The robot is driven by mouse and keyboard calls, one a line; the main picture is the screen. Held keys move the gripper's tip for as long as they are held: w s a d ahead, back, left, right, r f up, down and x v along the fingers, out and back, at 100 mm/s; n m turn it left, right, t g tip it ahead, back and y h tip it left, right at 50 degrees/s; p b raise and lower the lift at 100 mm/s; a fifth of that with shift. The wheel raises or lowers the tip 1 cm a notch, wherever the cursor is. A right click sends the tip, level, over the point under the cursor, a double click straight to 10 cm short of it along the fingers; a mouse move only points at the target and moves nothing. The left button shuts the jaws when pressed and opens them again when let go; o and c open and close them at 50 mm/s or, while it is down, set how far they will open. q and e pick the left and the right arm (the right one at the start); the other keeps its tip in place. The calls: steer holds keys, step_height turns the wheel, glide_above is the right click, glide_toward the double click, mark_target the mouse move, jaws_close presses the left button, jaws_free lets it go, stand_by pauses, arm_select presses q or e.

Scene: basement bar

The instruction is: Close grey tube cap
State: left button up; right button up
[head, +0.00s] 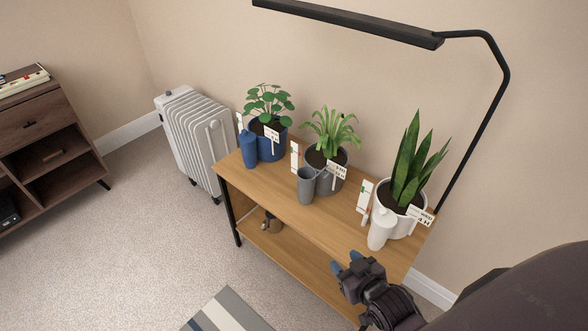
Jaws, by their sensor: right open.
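The grey tube (306,188) stands upright on the wooden table, in front of the grey pot with the strappy plant. Its top shows a darker round area that looks like an open mouth; I cannot make out a separate cap. My right gripper (346,263) is at the table's front edge, right of and nearer than the grey tube. It is open and empty, with blue fingertips, and apart from the tube. My left gripper is not in view.
A blue tube (249,149) and a white tube (380,230) stand by the blue pot (270,148) and the white pot (403,220). White cards stand beside the pots. A black lamp (350,22) overhangs the table (268,184). A white radiator (190,138) stands left.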

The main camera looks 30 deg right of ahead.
arm_select(q)
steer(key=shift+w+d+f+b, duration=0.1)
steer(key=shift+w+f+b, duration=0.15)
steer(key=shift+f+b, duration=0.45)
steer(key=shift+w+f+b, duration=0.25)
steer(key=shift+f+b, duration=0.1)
steer(key=shift+b, duration=0.6)
arm_select(e)
steer(key=w+d+r+m+t+h, duration=0.1)
steer(key=w+d+m+t, duration=0.3)
steer(key=w, duration=0.7)
steer(key=w+d+r+m+t+h, duration=0.1)
steer(key=w+d+m+t, duration=0.3)
steer(key=w+m+t, duration=0.5)
steer(key=shift+w+d+r+m, duration=0.2)
steer(key=shift+w+r+m, duration=0.25)
steer(key=shift+w+m, duration=0.85)
steer(key=shift+w, duration=0.15)
